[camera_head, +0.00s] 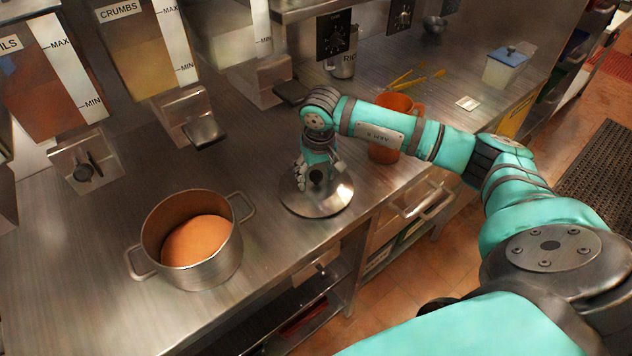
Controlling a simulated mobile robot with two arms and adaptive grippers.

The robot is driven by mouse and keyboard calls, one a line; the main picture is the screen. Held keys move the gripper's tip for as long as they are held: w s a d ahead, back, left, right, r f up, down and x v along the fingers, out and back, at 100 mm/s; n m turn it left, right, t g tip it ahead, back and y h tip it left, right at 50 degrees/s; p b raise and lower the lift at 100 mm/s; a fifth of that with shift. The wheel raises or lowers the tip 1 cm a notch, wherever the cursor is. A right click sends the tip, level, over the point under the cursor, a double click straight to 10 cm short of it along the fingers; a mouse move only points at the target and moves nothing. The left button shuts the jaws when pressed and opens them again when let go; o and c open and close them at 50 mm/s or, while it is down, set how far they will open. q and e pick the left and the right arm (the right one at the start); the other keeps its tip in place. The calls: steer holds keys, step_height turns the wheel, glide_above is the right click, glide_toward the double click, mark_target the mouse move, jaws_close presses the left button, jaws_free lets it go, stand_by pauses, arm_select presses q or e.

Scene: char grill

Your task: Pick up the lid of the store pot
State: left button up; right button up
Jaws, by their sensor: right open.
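A steel pot (190,240) with two side handles stands open on the counter at the lower left, with something orange inside. A round steel lid (330,200) lies flat on the counter to the right of the pot, near the front edge. My right arm comes in from the right, and its gripper (318,182) points down over the middle of the lid. The gripper is open around the dark knob. Whether the fingers touch the knob I cannot tell. My left gripper is not in view.
An orange-brown pot (384,150) stands behind my right forearm. Dispensers (140,50) line the back left. Yellow tongs (418,77) and a white container with a blue lid (505,66) are farther right. The counter between pot and lid is clear.

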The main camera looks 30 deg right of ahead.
jaws_close()
stand_by(0.4)
